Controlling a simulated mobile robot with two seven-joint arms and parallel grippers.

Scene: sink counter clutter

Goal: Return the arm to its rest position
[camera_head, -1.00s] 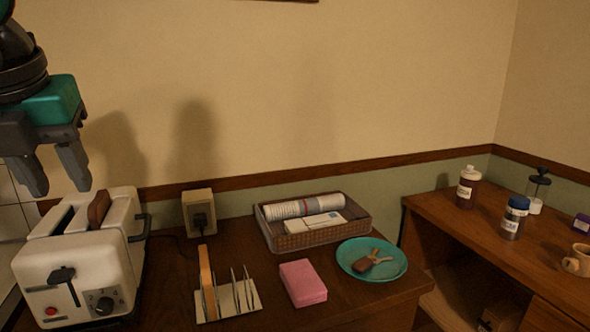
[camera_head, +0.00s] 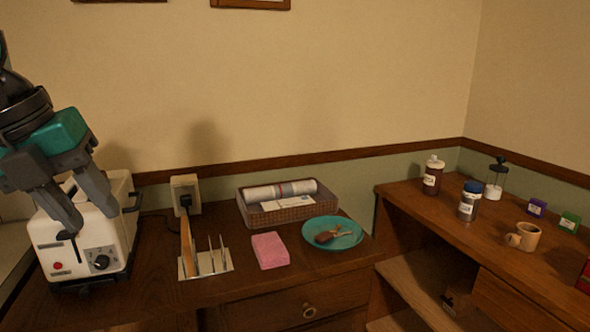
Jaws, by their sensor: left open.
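My left gripper (camera_head: 88,208) comes in from the left with its two grey fingers pointing down and apart. It is open, with nothing seen between the fingers. In the picture it overlaps the white toaster (camera_head: 75,245) and hides much of the toaster's top and upper front. I cannot tell whether the fingers touch the toaster. The toaster's lever, dial and red button still show. My right gripper is not in view.
Right of the toaster stand a toast rack (camera_head: 207,264), a pink sponge (camera_head: 270,250), a wicker tray (camera_head: 292,213) and a teal plate (camera_head: 318,243) holding keys. A power outlet (camera_head: 185,194) is on the wall. Bottles and a mug (camera_head: 524,237) stand on the right-hand shelf.

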